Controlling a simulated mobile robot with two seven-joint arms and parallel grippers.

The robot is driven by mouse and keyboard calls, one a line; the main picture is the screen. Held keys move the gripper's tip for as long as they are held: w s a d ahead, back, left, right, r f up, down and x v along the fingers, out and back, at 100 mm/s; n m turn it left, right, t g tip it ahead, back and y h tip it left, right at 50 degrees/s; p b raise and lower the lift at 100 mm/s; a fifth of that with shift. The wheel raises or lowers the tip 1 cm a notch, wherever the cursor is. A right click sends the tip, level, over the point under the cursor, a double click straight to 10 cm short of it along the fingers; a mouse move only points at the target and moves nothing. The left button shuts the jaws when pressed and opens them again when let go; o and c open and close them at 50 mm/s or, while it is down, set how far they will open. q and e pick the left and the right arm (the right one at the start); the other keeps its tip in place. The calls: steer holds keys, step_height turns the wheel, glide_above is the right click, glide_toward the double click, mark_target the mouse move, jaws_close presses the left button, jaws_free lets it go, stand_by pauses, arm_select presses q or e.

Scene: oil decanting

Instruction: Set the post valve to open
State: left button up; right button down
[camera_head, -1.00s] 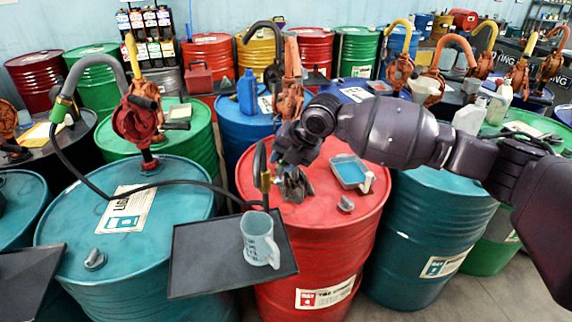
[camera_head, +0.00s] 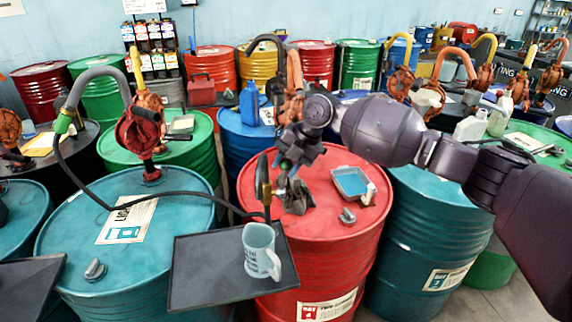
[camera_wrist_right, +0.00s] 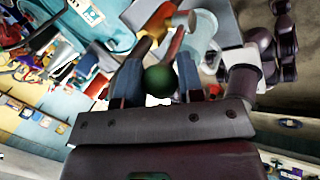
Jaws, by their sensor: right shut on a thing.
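The post valve's dark green ball knob (camera_wrist_right: 160,80) shows between the fingers of my right gripper (camera_wrist_right: 158,84) in the right wrist view. The fingers are shut on it. In the head view the right gripper (camera_head: 288,162) is over the left part of the red drum's top, just right of the brass-coloured nozzle (camera_head: 263,178). The gripper hides most of the valve body, so the lever's setting cannot be read. A pale teal mug (camera_head: 259,250) stands upright on a black tray (camera_head: 205,268) below the nozzle. My left gripper is not in view.
The red drum (camera_head: 325,215) carries a small blue-filled tray (camera_head: 352,183) and a grey cap (camera_head: 347,216). A teal drum (camera_head: 70,225) with a red pump (camera_head: 140,130) stands at left. A black hose (camera_head: 180,183) runs from there towards the nozzle. Other drums crowd the background.

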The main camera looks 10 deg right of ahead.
steer(key=c, duration=0.8)
jaws_free()
steer(key=shift+w, duration=0.1)
steer(key=shift+o, duration=0.2)
steer(key=shift+d, duration=0.1)
